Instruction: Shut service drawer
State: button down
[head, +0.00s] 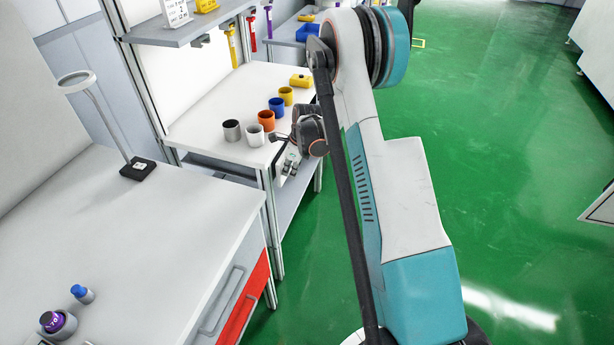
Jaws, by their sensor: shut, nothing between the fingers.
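My gripper (287,167) is shut and empty at the front edge of the farther bench. It is beyond the red front and higher in the picture. Its fingertips are small and partly unclear, and my arm covers the area to their right.
The near bench (130,235) holds a lamp (137,169), a blue-capped bottle (82,294) and a purple-topped container (56,324). Green floor (520,180) is open to the right.

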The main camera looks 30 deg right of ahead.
jog(key=shift+w+a, duration=0.9)
jog(key=shift+w, duration=0.15)
